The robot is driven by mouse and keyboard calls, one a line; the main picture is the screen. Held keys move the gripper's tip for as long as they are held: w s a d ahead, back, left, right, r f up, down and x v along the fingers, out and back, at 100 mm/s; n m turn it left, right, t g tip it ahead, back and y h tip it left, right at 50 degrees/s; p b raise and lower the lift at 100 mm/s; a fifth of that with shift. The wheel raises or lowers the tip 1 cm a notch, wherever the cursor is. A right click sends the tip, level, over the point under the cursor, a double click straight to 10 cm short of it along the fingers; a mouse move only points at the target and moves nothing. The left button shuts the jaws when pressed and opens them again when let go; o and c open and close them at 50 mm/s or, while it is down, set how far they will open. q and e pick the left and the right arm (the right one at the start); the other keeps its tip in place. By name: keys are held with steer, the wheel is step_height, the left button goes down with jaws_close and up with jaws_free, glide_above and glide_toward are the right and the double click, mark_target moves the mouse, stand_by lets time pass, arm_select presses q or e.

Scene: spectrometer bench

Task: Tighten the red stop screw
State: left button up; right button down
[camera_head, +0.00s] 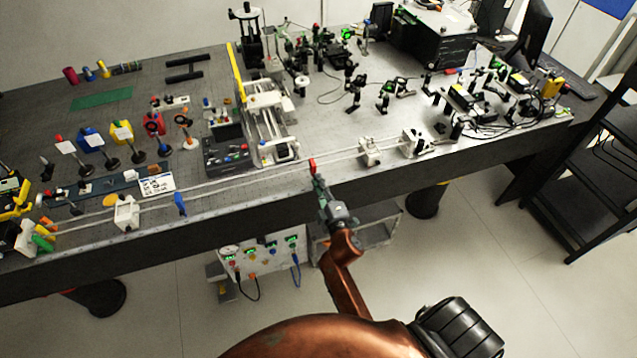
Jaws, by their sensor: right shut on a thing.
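The red stop screw (312,164) stands at the front edge of the bench, by the long pale rail (335,159). My right gripper (316,180) reaches up to it from below and is shut on it. Only the red upper part shows beyond the fingertips; the fingers hide the lower part. A similar blue stop screw (180,204) stands further left along the rail. My left gripper is not in view.
White carriages sit on the rail to the left (126,214) and right (369,152). A dark control box (228,152) stands behind the rail. Optics and cables crowd the bench's right side. The floor in front is mostly clear, with a panel of connectors (262,258) under the bench.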

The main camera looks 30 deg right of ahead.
steer(key=c, duration=2)
jaws_free()
steer(key=shift+o, duration=0.2)
